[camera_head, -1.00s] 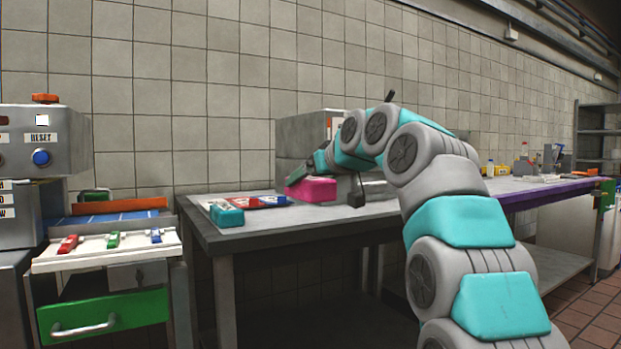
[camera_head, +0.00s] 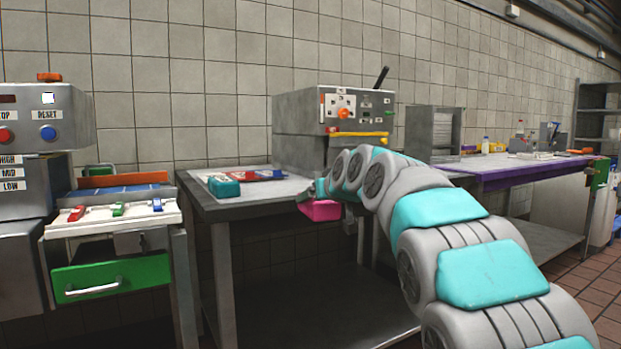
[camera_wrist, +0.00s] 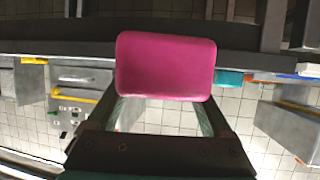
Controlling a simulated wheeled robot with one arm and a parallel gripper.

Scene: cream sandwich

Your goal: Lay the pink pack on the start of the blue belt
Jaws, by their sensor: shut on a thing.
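The pink pack (camera_head: 320,210) is in my gripper (camera_wrist: 163,100), which is shut on it. In the head view the pack hangs just in front of the grey table's front edge, a little below the top. In the wrist view the pack (camera_wrist: 165,65) fills the space between the two fingers. My arm hides part of the gripper in the head view. The blue belt (camera_head: 125,193) lies at the left, behind the white panel with coloured switches. A clear gap separates the pack from the belt.
The grey table (camera_head: 235,207) holds a teal pack (camera_head: 223,186), a red and blue tray (camera_head: 262,176) and a grey machine (camera_head: 300,130). A control box (camera_head: 40,120) stands left of the belt. A green drawer (camera_head: 112,278) sits below the switch panel (camera_head: 110,217).

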